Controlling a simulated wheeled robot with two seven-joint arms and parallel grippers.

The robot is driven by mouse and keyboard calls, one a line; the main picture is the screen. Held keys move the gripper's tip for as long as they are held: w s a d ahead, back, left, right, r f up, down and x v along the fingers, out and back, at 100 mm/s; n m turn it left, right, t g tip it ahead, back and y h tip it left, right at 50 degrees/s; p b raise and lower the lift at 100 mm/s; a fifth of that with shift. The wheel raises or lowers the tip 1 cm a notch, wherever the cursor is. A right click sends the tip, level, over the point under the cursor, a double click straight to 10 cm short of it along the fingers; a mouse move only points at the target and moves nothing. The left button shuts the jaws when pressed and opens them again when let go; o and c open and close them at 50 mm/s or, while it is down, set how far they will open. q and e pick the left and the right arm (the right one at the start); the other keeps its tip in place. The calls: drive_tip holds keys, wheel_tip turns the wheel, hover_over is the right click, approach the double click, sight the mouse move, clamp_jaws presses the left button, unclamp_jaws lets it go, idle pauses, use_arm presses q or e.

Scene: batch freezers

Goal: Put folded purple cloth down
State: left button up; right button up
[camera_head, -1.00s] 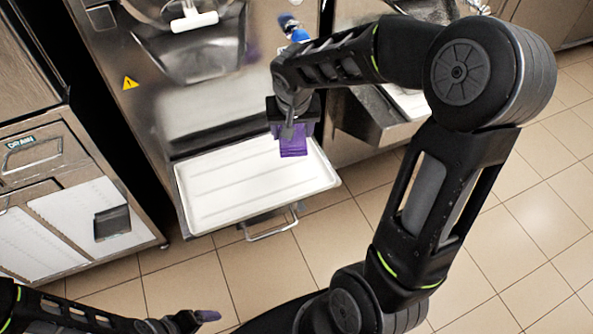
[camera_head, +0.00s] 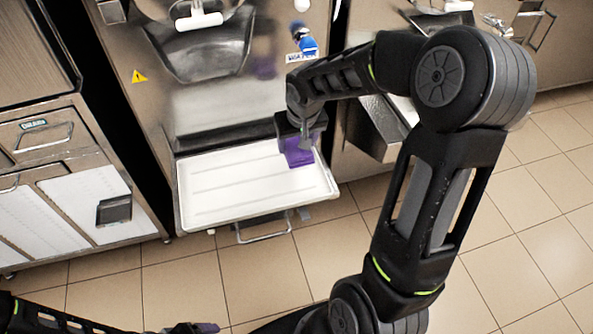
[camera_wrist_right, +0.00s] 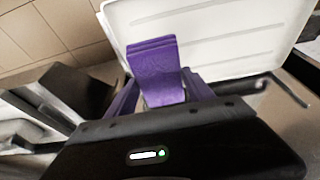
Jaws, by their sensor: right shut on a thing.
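The folded purple cloth (camera_head: 299,152) is in my right gripper (camera_head: 300,143), over the right rear part of the white tray (camera_head: 225,207) on the front of the freezer. The right wrist view shows the cloth (camera_wrist_right: 155,72) upright between the two purple fingers, with the tray (camera_wrist_right: 235,40) beyond it. The right gripper is shut on the cloth. I cannot tell whether the cloth touches the tray. My left gripper (camera_head: 200,328) shows only partly at the bottom edge, and its jaws are not clear.
The steel freezer front (camera_head: 215,100) rises right behind the tray. A blue-topped tap (camera_head: 304,40) is above the gripper. A drawer cabinet (camera_head: 60,180) stands at the left. A handle (camera_head: 263,229) sits below the tray. The tray's left and middle are bare.

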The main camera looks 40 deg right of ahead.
wheel_tip(320, 180, down, 6)
drive_tip(key=shift+r+b, duration=0.15)
drive_tip(key=shift+b, duration=0.15)
drive_tip(key=shift+f+b, duration=0.3)
drive_tip(key=shift+f, duration=1.6)
drive_tip(key=shift+f, duration=0.1)
drive_tip(key=o, duration=1.5)
